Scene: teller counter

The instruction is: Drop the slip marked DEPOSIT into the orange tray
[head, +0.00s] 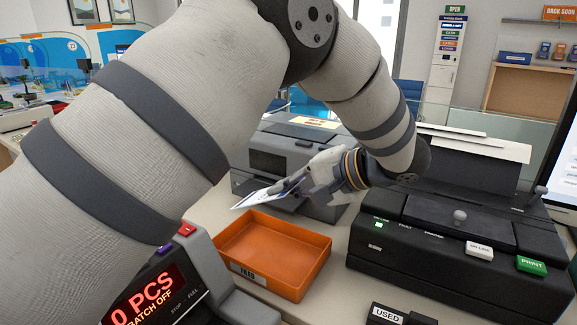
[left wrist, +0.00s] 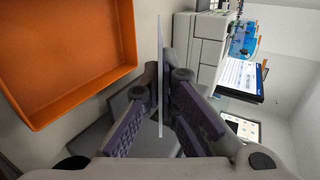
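My left gripper (head: 288,187) is shut on a thin pale slip (head: 255,198), held by one end and tilted above the back of the orange tray. Its marking is too small to read. In the left wrist view the slip (left wrist: 160,62) shows edge-on between the fingertips (left wrist: 162,84). The tray also shows in the left wrist view (left wrist: 60,50), to the left of and apart from the slip. My right gripper is in neither view.
A grey machine (head: 280,155) stands behind the tray. A black printer (head: 440,255) with PRINT and ONLINE keys stands at right. A counting machine (head: 165,285) with a red display is at front left. A USED block (head: 388,314) is at the front.

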